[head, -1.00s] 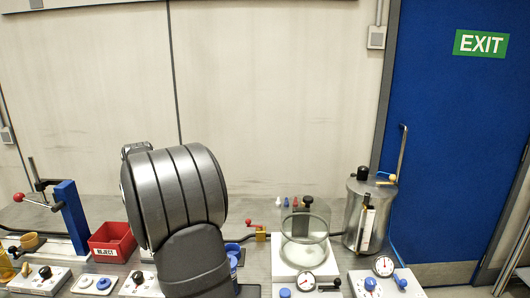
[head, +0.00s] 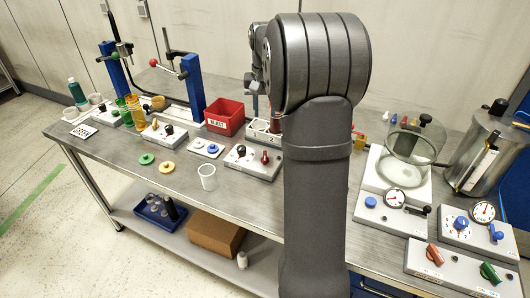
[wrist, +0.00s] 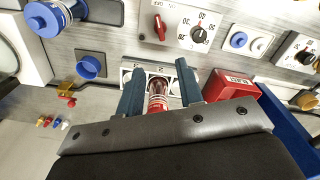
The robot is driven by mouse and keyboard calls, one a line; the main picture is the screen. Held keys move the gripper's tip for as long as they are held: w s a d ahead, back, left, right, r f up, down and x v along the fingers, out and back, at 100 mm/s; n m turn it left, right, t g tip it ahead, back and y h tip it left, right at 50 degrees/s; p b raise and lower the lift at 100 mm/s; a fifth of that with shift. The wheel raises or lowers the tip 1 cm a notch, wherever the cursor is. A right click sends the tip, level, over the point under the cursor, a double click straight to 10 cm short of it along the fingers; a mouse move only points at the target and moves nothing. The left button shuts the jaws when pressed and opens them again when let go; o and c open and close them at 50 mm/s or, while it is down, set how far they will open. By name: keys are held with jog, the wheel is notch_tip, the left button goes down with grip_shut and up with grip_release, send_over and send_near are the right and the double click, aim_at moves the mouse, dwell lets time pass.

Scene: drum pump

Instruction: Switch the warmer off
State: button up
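A grey panel (head: 240,172) with a black knob (head: 241,151) and a red switch (head: 265,158) sits on the bench front, left of my arm. In the wrist view the red switch (wrist: 159,27) is beside the numbered black dial (wrist: 199,35); I cannot read a label naming the warmer. My gripper (wrist: 158,78) is beyond this panel, over a pale block (head: 258,132). Its fingers are apart, on either side of a red-and-white cylinder (wrist: 157,92). I cannot tell whether they grip it. My arm hides part of the block in the head view.
A red reject bin (head: 225,116) stands beside my gripper. A clear cup (head: 208,177) stands near the front edge, left of the panel. A glass chamber (head: 412,142) and a steel drum (head: 480,152) are on the right. Front panels there carry orange and green knobs.

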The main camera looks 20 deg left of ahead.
aim_at(265, 155)
notch_tip(265, 155, down, 18)
jog(key=shift+r, duration=0.25)
dwell(0.3)
grip_shut()
